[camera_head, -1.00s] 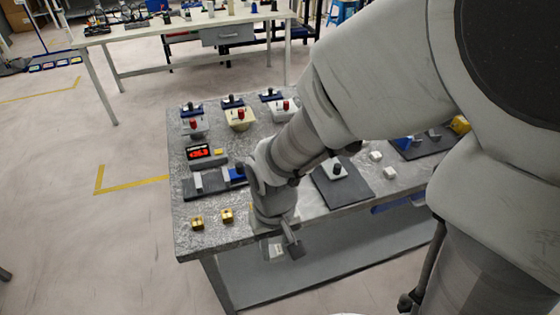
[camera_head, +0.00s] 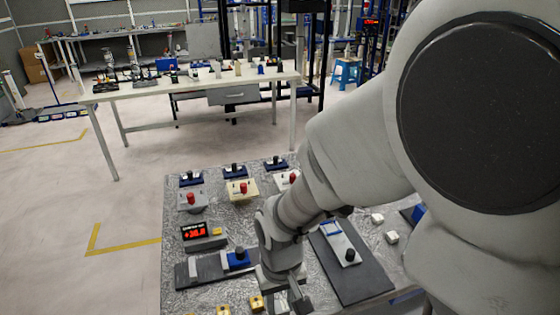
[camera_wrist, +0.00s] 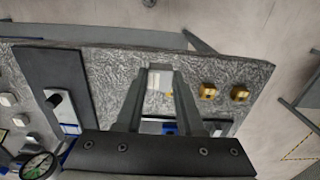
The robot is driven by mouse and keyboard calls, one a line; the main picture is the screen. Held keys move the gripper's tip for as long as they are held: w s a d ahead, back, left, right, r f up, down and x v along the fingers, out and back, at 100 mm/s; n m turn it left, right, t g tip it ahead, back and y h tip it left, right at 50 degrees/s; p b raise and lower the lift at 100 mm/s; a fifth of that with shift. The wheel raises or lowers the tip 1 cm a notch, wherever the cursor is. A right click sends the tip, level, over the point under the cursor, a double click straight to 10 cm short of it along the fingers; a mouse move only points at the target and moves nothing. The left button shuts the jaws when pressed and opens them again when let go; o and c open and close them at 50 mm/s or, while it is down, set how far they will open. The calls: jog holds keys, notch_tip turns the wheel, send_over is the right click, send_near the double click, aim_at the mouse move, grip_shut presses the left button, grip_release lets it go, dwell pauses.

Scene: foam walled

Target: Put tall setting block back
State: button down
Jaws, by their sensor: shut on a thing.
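In the wrist view, my gripper (camera_wrist: 160,82) is shut on a small pale block (camera_wrist: 159,78), which sits between the fingertips over the speckled table's edge. I take it for the tall setting block. In the head view, my gripper (camera_head: 292,300) points down at the near edge of the table, right of two brass blocks (camera_head: 257,303); the held block cannot be made out there. The brass blocks also show in the wrist view (camera_wrist: 208,91), right of the fingers. Two pale blocks (camera_head: 391,237) stand on the table right of the dark mat (camera_head: 372,282).
A grey plate with a black knob (camera_head: 349,256) lies on the dark mat. A red-digit display (camera_head: 194,232) and a dark base with a blue block (camera_head: 238,259) stand left of my arm. Knobbed fixtures (camera_head: 243,188) line the back. A white workbench (camera_head: 190,84) stands beyond.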

jog(key=w+f, duration=0.1)
jog(key=w, duration=0.1)
jog(key=w+d+f, duration=0.1)
jog(key=w+f, duration=0.1)
jog(key=w, duration=0.1)
jog(key=w+d+f+b, duration=0.1)
jog(key=w+f, duration=0.1)
jog(key=w, duration=0.1)
jog(key=shift+w+d+f, duration=0.1)
jog(key=shift+w+f, duration=0.1)
jog(key=shift+w, duration=0.05)
jog(key=shift+f, duration=1.95)
jog(key=shift+f+b, duration=0.2)
jog(key=shift+b, duration=0.15)
jog(key=c, duration=0.5)
grip_release()
